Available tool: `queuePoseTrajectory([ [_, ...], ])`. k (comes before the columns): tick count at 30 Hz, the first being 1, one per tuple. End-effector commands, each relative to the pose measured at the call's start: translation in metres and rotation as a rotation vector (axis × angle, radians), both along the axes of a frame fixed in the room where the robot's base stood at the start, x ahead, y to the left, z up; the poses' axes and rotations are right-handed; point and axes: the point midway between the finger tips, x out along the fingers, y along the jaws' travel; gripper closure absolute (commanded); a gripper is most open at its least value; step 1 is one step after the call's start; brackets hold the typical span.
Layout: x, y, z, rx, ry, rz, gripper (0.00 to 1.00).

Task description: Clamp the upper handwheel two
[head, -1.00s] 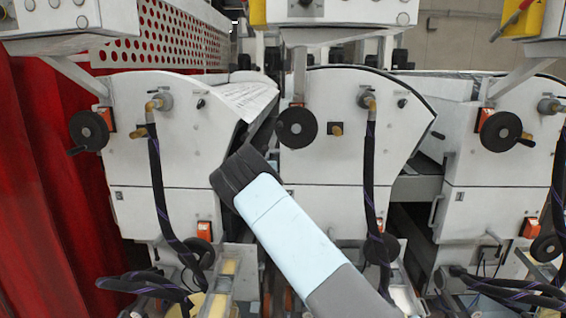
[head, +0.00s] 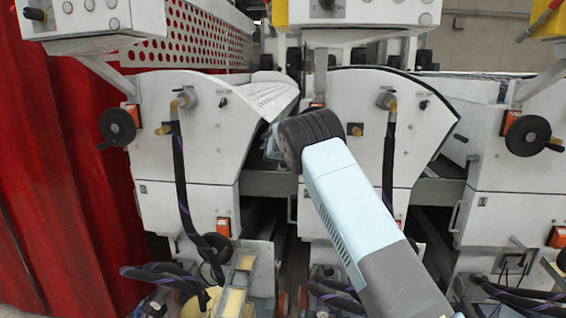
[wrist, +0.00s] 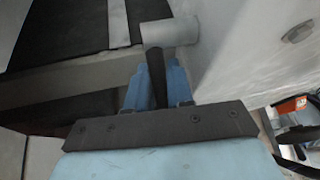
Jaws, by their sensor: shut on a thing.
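The upper handwheel two is hidden behind my arm in the head view, on the upper front of the middle white machine unit (head: 352,95). In the wrist view a narrow black part, which I take to be this handwheel (wrist: 157,82), stands between the two blue fingers of my gripper (wrist: 158,68). The fingers are shut on it from both sides. A grey cylinder (wrist: 170,33) sits just beyond the fingertips, against the pale machine face. The rest of the wheel and its crank handle cannot be made out.
Similar black handwheels show on the left unit (head: 118,127) and right unit (head: 528,135). A brass fitting with a black hose (head: 388,150) hangs close to the right of my arm. Red curtains (head: 55,180) stand at the left. An overhead box (head: 360,20) juts out above.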

Motion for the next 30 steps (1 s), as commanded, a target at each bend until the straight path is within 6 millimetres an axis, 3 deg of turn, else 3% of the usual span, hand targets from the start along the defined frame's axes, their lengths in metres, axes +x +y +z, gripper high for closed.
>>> queuePoseTrajectory([
  [1, 0.0018, 0.0012, 0.0081, 0.004, -0.003, 0.006, 1.00],
  [20, 0.0023, -0.0034, 0.0090, 0.004, 0.020, 0.002, 1.00],
  [21, 0.0023, -0.0035, 0.0090, 0.003, 0.020, 0.002, 0.76],
  [27, 0.0021, -0.0062, 0.0057, 0.003, 0.025, -0.003, 0.58],
  [30, 0.0019, -0.0073, 0.0047, 0.002, 0.026, -0.005, 0.58],
])
